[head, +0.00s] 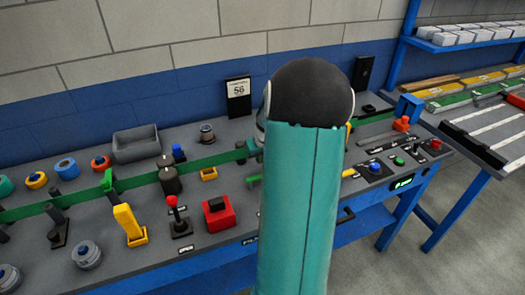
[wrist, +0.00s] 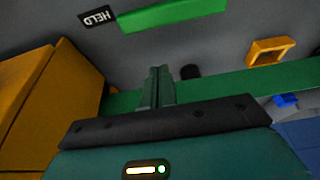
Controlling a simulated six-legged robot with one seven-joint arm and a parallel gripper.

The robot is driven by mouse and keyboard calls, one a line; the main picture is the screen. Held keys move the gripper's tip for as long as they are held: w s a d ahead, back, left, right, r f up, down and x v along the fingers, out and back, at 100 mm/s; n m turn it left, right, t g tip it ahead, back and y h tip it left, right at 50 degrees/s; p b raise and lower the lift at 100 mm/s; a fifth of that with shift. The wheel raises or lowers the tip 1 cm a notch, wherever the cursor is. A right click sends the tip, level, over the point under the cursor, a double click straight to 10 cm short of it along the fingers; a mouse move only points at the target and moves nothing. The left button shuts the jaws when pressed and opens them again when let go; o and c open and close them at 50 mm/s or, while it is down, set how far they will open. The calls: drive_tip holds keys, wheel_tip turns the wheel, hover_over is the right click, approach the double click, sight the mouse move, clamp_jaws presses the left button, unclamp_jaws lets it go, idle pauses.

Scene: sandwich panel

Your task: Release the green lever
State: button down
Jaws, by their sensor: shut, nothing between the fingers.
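The green lever (wrist: 172,14) is a flat bright-green bar at the top of the wrist view, beside a dark label reading HELD (wrist: 97,17). In the head view a short green piece (head: 253,180), probably its end, shows just left of my teal arm, which hides the rest. My gripper (wrist: 160,70) is in the middle of the wrist view. Its two fingers are together with nothing between them. The fingertips appear apart from the lever, with grey panel showing between. The head view does not clearly show the gripper.
A large orange block (wrist: 25,95) stands close at the wrist view's left. A yellow square frame (wrist: 268,50) and a blue piece (wrist: 286,100) are at right. The bench holds a yellow lever (head: 129,222), a red-knobbed joystick (head: 174,207) and a red block (head: 218,214).

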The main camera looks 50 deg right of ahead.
drive_tip(key=shift+x, duration=0.8)
drive_tip(key=shift+s+a+r, duration=0.1)
drive_tip(key=shift+s+a, duration=0.2)
drive_tip(key=shift+s, duration=0.25)
drive_tip(key=shift+s+a+r, duration=0.1)
drive_tip(key=shift+s+a, duration=0.25)
drive_tip(key=shift+s, duration=0.2)
drive_tip(key=shift+s+a, duration=0.45)
drive_tip(key=shift+s, duration=0.25)
drive_tip(key=shift+w+f, duration=0.1)
